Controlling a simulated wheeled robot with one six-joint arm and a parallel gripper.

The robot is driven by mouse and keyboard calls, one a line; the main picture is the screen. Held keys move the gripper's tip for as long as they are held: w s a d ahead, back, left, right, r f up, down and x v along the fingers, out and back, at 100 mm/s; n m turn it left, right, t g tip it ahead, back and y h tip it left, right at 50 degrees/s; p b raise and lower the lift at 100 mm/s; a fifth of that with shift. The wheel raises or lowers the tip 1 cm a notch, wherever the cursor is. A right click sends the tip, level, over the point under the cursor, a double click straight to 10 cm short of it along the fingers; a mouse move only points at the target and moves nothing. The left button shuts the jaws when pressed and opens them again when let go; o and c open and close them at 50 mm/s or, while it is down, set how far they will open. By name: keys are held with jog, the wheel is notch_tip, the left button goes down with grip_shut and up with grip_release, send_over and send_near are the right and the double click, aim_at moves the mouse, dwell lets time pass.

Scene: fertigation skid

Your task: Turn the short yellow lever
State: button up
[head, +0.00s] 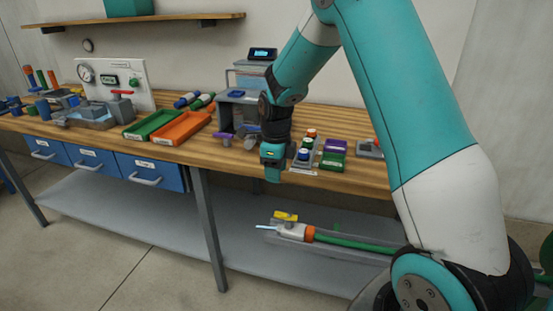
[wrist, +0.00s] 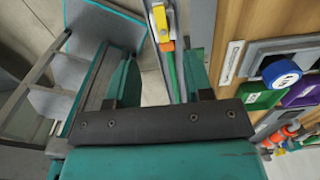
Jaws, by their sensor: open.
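The short yellow lever (head: 285,216) sits on top of a pale valve body (head: 292,231) on the lower shelf, under the bench. An orange collar and a green hose (head: 355,243) run from the valve to the right. In the wrist view the yellow lever (wrist: 159,20) shows at the top, just beyond and between the finger lines. My gripper (head: 272,176) points down in front of the bench's front edge, above the lever and apart from it. Its two fingers (wrist: 160,75) are open with nothing held between them.
The wooden bench top (head: 350,178) overhangs the shelf (head: 150,213) close beside my gripper. Labelled blocks and a blue-capped knob (wrist: 281,73) stand near its edge. Blue drawers (head: 95,161) and a bench leg (head: 208,230) are to the left. The shelf left of the valve is clear.

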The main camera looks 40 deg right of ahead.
notch_tip(320, 180, up, 4)
jog(key=shift+f, duration=0.25)
dwell(0.4)
jog(key=s+a+r+n+y+p, duration=0.2)
jog(key=s+a+r+n, duration=0.8)
jog(key=a+n, duration=0.45)
jog(key=s+a+r+n+y, duration=0.1)
jog(key=s+a+r+n, duration=0.1)
jog(key=s+n, duration=0.6)
jog(key=s+a+r+n+y+p, duration=0.1)
jog(key=s+a+r+n, duration=0.1)
jog(key=s+a+n, duration=0.3)
jog(key=s+n, duration=0.4)
jog(key=n, duration=0.4)
jog(key=shift+a+r, duration=0.2)
jog(key=shift+a, duration=0.05)
